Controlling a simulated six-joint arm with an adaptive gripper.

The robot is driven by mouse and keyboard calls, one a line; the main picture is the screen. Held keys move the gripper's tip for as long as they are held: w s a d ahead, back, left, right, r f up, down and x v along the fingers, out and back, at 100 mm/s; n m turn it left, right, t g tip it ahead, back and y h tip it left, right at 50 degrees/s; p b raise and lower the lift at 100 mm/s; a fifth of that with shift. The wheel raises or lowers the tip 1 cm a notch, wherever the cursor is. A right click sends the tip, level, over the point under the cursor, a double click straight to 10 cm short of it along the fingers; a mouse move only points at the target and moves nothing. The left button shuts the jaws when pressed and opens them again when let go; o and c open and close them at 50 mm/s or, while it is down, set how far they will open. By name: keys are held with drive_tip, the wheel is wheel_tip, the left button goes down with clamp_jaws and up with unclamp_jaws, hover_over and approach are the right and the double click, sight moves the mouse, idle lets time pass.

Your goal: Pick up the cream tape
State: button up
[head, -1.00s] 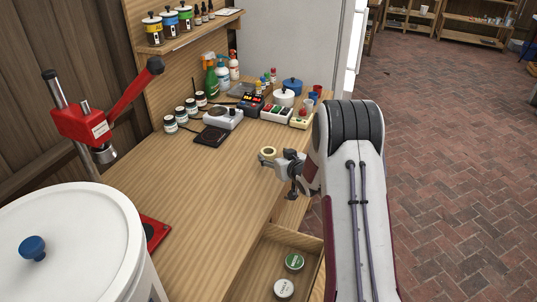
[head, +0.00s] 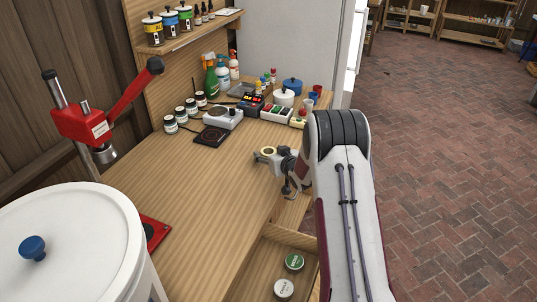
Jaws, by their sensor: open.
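The cream tape (head: 267,152) is a small ring lying on the wooden bench near its right edge. My gripper (head: 266,160) is at the tape, with its fingers pointing left over the bench. The fingers are open, and the tape is beside or between their tips; the view is too small to tell which. Part of the tape is hidden behind the gripper.
A scale (head: 222,117), a dark pad (head: 209,136) and small jars stand behind on the bench. A red capper (head: 85,125) and a white bucket (head: 75,235) are at left. An open drawer (head: 262,262) holds two tins below. The bench's middle is clear.

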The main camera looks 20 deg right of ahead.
drive_tip(key=c, duration=1.1)
drive_tip(key=shift+r, duration=0.1)
wheel_tip(320, 180, up, 10)
idle(0.6)
